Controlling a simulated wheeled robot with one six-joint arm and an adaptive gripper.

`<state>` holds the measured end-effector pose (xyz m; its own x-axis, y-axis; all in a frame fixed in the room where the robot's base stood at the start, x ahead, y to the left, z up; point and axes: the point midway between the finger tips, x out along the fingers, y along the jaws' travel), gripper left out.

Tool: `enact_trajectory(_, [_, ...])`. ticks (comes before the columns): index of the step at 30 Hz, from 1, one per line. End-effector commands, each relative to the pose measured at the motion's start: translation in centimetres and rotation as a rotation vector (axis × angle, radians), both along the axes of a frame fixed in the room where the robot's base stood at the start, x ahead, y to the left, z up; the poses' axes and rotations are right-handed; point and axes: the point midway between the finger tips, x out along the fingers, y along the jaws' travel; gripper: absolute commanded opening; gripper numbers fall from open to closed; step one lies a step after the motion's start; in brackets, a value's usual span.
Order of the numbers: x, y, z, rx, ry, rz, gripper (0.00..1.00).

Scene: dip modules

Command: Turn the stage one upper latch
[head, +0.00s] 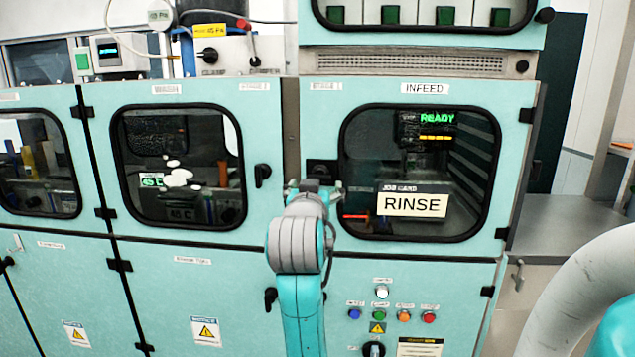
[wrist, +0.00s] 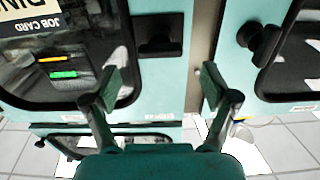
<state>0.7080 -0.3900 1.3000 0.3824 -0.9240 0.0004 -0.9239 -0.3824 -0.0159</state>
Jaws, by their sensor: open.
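The infeed door (head: 475,235) has a small label at its upper left that seems to read stage 1. Its dark upper latch (head: 322,167) is on the left edge, partly hidden behind my gripper (head: 313,185). In the wrist view, whose picture is upside down, the latch (wrist: 160,35) is a dark block on the pale green door, beyond the fingertips and apart from them. My gripper (wrist: 160,85) is open and empty, with its fingers spread to either side of the latch's line. I cannot make out the latch handle's exact angle.
The wash door (head: 178,237) stands left with its own black latch (head: 262,175), which also shows in the wrist view (wrist: 258,40). A rinse job card (head: 412,205) shows at the infeed window. Coloured buttons (head: 404,316) and a lower latch (head: 270,298) are below.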

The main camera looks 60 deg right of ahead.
Motion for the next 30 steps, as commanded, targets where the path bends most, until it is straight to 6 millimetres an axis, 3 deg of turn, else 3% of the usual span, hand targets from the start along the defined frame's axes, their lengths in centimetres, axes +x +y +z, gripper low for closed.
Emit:
enact_trajectory(3, [-0.8, 2.2, 0.0, -0.001, 0.000, 0.003, 0.85])
enact_trajectory(10, [-1.8, 4.6, 0.0, 0.000, 0.001, 0.002, 0.85])
enact_trajectory(30, [-2.1, 5.1, 0.0, 0.001, 0.000, 0.000, 0.85])
